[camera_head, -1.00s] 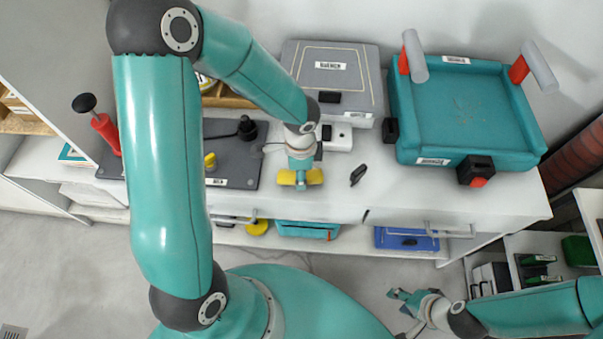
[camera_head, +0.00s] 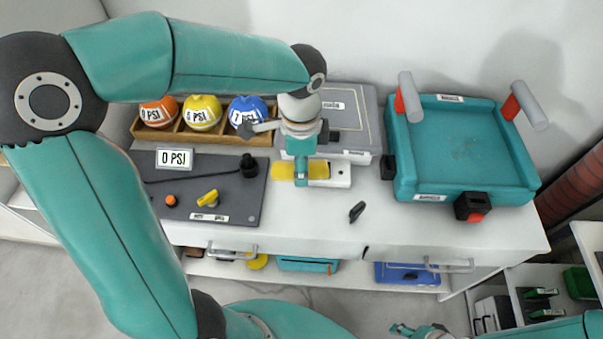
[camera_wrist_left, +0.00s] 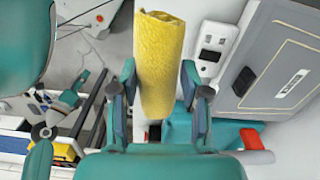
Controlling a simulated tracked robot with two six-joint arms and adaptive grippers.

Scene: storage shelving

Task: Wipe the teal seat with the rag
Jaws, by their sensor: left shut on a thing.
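The teal seat (camera_head: 440,125) lies at the right of the white counter in the head view, with faint brownish marks on its flat middle. My left gripper (camera_head: 301,171) is shut on the yellow rag (camera_head: 283,170), held over the counter left of the seat and apart from it. In the left wrist view the rag (camera_wrist_left: 160,60) shows as a rough yellow roll between the two fingers. A teal part with a red end, probably the seat (camera_wrist_left: 222,132), shows below. My right gripper (camera_head: 408,331) is partly cut off at the bottom edge; its jaw state is unclear.
A grey case (camera_head: 352,112) stands behind my left gripper. A small black object (camera_head: 357,211) lies on the counter before the seat.

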